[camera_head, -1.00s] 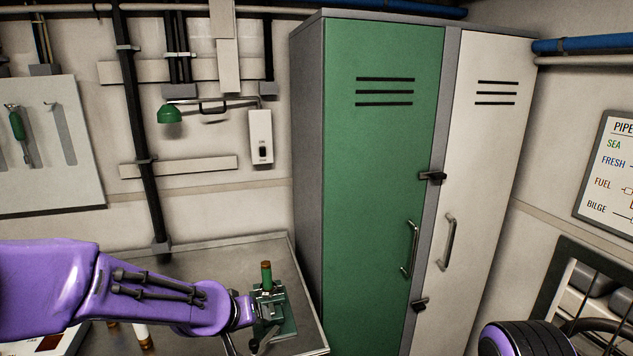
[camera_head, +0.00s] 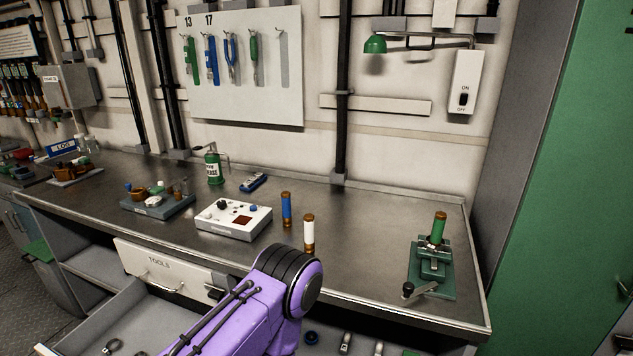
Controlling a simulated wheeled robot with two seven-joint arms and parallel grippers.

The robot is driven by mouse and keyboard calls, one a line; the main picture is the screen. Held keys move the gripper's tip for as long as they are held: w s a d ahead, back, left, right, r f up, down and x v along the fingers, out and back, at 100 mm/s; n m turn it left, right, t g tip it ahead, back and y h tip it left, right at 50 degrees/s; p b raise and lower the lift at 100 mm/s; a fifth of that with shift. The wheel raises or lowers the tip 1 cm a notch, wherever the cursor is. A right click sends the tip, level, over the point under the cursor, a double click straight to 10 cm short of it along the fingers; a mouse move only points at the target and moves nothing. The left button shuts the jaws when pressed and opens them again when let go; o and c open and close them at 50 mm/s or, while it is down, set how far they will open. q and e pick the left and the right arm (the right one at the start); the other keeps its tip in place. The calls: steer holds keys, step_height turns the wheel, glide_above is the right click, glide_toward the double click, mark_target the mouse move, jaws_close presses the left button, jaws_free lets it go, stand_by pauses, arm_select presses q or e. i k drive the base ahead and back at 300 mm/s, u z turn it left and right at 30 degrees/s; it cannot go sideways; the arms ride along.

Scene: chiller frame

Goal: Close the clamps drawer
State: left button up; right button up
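An open drawer (camera_head: 105,312) with a grey inside is pulled out below the workbench, at the bottom of the head view. Its front and any label are out of frame, so I cannot tell for certain that it is the clamps drawer. A ring-shaped metal piece (camera_head: 113,345) lies in it, and small metal pieces (camera_head: 345,342) show to the right of my purple arm, which hides the middle. A drawer front marked TOOLS (camera_head: 160,262) sits just above and looks shut. Neither of my grippers is in view.
The workbench top (camera_head: 370,240) holds a green vise (camera_head: 433,262), a white box (camera_head: 233,220), blue and white cylinders and a tray of small parts (camera_head: 157,205). A green locker (camera_head: 570,200) stands at the right. Floor (camera_head: 30,285) shows at the lower left.

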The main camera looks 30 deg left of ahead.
mark_target(141, 322)
steer(key=u, duration=2.8)
steer(key=k, duration=0.5)
steer(key=u, duration=1.15)
steer(key=i, duration=1)
steer(key=z, duration=2.25)
